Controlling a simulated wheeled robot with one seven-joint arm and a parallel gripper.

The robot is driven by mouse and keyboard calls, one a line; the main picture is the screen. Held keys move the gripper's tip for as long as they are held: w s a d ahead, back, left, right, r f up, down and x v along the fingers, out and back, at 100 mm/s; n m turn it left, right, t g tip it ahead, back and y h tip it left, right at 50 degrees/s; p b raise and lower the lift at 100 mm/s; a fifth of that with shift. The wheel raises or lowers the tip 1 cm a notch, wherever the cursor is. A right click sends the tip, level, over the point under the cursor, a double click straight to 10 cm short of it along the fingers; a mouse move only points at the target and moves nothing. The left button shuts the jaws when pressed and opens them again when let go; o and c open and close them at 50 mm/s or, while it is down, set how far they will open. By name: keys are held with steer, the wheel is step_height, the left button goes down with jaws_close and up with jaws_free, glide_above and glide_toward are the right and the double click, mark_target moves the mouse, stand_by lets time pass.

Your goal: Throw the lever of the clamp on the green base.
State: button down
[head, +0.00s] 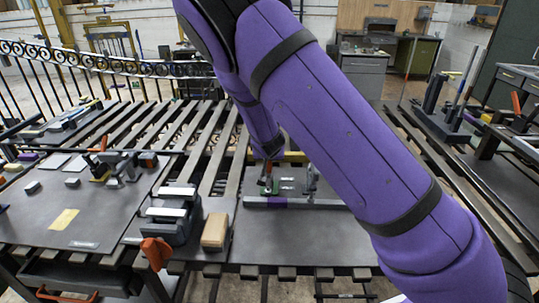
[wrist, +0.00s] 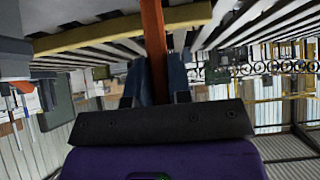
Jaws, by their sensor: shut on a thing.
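An orange lever (wrist: 153,40) runs between the two dark fingers of my gripper (wrist: 154,88) in the wrist view. My gripper is shut on it, with one finger on either side. In the head view a bit of orange (head: 265,182) shows just below the end of my arm. My arm covers much of this area, so the clamp's body and the lever's exact angle are not clear.
A grey bar (head: 315,202) lies in front of the clamp area on a dark plate. To the left are a wooden block (head: 215,230), a grey fixture (head: 172,215) and an orange knob (head: 156,252). A board with several small parts (head: 60,215) lies at far left.

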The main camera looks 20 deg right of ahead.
steer(key=shift+s+a+f, duration=0.1)
steer(key=shift+s+f, duration=0.05)
steer(key=shift+s, duration=0.2)
stand_by(0.4)
steer(key=c, duration=1)
jaws_free()
steer(key=shift+c, duration=0.2)
steer(key=shift+t, duration=0.3)
steer(key=v, duration=1)
steer(key=shift+s+r, duration=0.15)
steer(key=shift+r, duration=0.15)
steer(key=shift+a, duration=0.2)
